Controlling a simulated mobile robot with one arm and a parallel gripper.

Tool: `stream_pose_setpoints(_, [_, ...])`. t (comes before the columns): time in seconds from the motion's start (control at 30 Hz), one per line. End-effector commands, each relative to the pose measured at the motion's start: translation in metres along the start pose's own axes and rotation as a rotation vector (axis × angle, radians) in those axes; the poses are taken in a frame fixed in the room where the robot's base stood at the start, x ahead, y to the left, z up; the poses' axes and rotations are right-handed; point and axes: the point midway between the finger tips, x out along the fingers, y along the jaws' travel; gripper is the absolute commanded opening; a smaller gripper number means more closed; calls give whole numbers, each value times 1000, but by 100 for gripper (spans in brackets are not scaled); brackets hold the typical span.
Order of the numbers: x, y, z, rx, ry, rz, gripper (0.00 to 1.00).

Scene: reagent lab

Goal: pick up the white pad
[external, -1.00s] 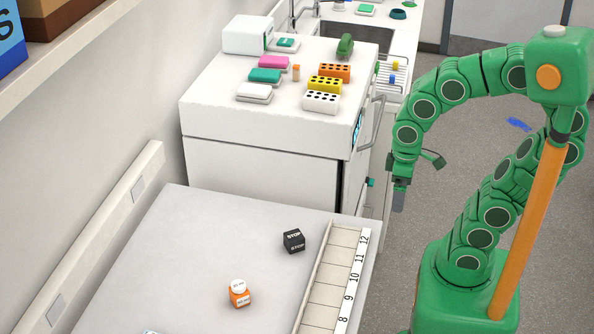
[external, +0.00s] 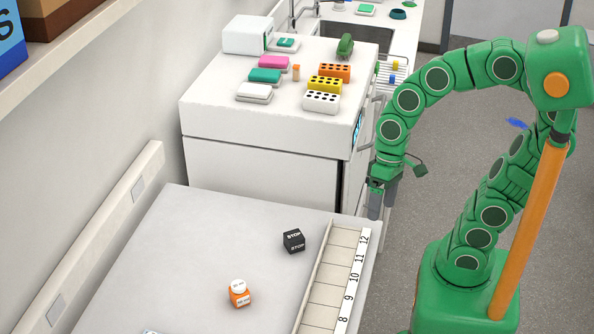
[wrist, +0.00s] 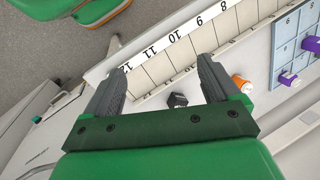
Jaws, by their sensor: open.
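The white pad (external: 254,92) lies flat on top of the white cabinet, at the front left, in front of a teal pad (external: 265,75) and a pink pad (external: 273,62). I cannot make it out in the wrist view. My gripper (external: 382,198) is open and empty, pointing down beside the right edge of the near table, well to the right of the pad and lower than it. In the wrist view my gripper (wrist: 162,68) shows two spread grey fingers with nothing held between them.
White, yellow and orange perforated racks (external: 321,102) stand right of the pad, with a white box (external: 247,35) behind. A black STOP cube (external: 294,241), an orange bottle (external: 239,295) and a numbered compartment strip (external: 346,278) are on the near table. The cabinet's door handle (external: 377,122) sticks out.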

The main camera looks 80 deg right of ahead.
Motion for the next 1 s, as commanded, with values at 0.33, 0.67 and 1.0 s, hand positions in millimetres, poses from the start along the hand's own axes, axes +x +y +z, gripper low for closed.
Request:
stream_pose_setpoints(0.33, [-75, -85, -175, 781, 165, -646, 89])
stream_pose_setpoints(0.67, [-168, 18, -345, 1681, 176, -1222, 89])
stream_pose_setpoints(1.0, [-190, 138, -400, 2219, 109, -1521, 89])
